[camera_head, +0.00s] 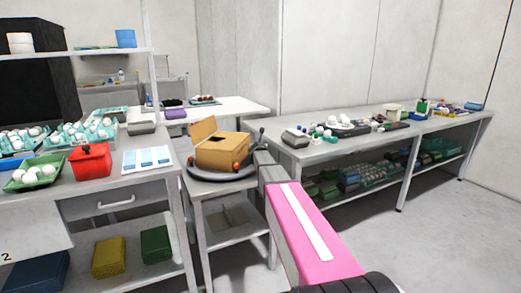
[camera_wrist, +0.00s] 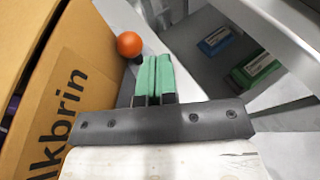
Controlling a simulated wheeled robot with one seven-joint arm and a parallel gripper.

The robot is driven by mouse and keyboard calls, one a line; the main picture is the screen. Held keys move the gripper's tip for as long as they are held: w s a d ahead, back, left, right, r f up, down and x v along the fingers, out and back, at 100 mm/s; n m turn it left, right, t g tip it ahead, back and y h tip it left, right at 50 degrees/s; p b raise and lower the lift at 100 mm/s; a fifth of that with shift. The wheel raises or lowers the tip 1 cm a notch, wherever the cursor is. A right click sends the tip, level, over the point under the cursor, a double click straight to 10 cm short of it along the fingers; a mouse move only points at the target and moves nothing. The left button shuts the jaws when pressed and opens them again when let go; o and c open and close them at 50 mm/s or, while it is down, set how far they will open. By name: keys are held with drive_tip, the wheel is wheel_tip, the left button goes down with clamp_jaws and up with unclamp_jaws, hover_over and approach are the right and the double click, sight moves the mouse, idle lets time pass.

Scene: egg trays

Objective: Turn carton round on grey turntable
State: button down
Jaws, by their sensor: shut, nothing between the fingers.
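The open cardboard carton (camera_head: 222,152) stands on the round dark grey turntable (camera_head: 213,177), with a flap raised at its left. Orange knobs show at the turntable's front right (camera_head: 236,167) and left. In the wrist view the carton (camera_wrist: 45,70) fills the left side, its printed label partly in view. An orange knob (camera_wrist: 130,44) on a dark post is just left of my gripper's green fingertips (camera_wrist: 152,78). The fingers are together with nothing between them, and I cannot tell whether they touch the knob. In the head view my gripper is at the turntable's right side, its fingertips unclear.
A red box (camera_head: 90,162), a green tray of eggs (camera_head: 36,173) and a blue-and-white flat item (camera_head: 148,159) are on the left bench. A long bench (camera_head: 350,143) with several items runs along the right wall. The floor at right is clear.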

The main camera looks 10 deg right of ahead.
drive_tip(key=s+d+r, duration=0.2)
drive_tip(key=s+r, duration=0.1)
drive_tip(key=s, duration=0.6)
drive_tip(key=shift+d, duration=0.25)
drive_tip(key=c, duration=1.1)
unclamp_jaws()
drive_tip(key=shift+s+d+r, duration=0.15)
drive_tip(key=shift+s+r, duration=0.05)
drive_tip(key=shift+s, duration=0.1)
drive_tip(key=o, duration=0.3)
drive_tip(key=shift+d+r+t, duration=0.1)
drive_tip(key=shift+t, duration=0.2)
drive_tip(key=s+a+f+n+g+y, duration=0.2)
drive_tip(key=s+a+f+n+y, duration=0.15)
drive_tip(key=s+n+y, duration=0.4)
drive_tip(key=s+a+f+n+g+y, duration=0.2)
drive_tip(key=s+a+n+y, duration=0.3)
drive_tip(key=n+y, duration=0.55)
drive_tip(key=shift+m, duration=0.5)
drive_tip(key=x, duration=0.9)
drive_tip(key=shift+w+a+r, duration=0.15)
drive_tip(key=shift+w+a, duration=0.1)
drive_tip(key=shift+w, duration=0.1)
